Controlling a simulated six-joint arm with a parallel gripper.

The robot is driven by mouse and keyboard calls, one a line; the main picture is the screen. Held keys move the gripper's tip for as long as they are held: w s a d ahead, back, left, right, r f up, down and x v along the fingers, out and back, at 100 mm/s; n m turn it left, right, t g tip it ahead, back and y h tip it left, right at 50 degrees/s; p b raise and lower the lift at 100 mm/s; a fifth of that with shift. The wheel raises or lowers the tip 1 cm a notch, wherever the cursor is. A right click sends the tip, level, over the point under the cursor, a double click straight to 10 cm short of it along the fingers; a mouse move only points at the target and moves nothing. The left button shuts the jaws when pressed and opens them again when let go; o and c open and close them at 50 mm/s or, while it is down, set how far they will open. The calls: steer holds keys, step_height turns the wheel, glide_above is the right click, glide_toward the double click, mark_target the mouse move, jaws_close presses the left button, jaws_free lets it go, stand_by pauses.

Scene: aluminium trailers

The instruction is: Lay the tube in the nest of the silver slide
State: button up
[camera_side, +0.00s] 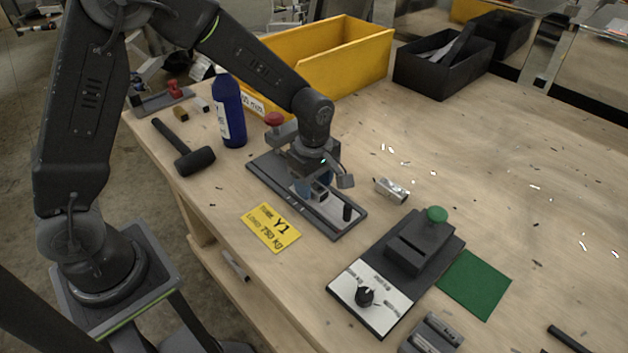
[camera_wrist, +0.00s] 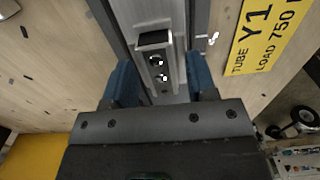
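My gripper (camera_side: 318,190) points down over the dark plate with the silver rail (camera_side: 335,209). In the wrist view its two blue fingers (camera_wrist: 160,80) stand on either side of a grey block with two holes (camera_wrist: 158,68), with a gap on each side; the block sits on the rail. The gripper looks open. A red knob (camera_side: 274,119) and a black post (camera_side: 347,212) are at the ends of this plate. I cannot tell which thing is the tube: a silvery rod (camera_side: 424,344) lies in a grey holder, and a black rod (camera_side: 566,338) lies at lower right.
A yellow label (camera_side: 271,228) lies before the plate. A small metal piece (camera_side: 391,190) lies to its right. A green-knobbed fixture (camera_side: 422,245) and green mat (camera_side: 474,284) are further right.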

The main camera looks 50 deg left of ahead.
mark_target(314, 185)
steer(key=shift+o, duration=0.2)
step_height(314, 185, up, 12)
steer(key=shift+r, duration=0.25)
steer(key=s+a+r+m+t, duration=0.2)
steer(key=s+r+m, duration=0.1)
steer(key=s+m, duration=0.6)
steer(key=s+a+r+m+t, duration=0.2)
steer(key=s+r+m+t, duration=0.1)
steer(key=s+m, duration=0.6)
steer(key=shift+s+r+t, duration=0.2)
steer(key=shift+s+t, duration=0.1)
steer(key=shift+s, duration=0.55)
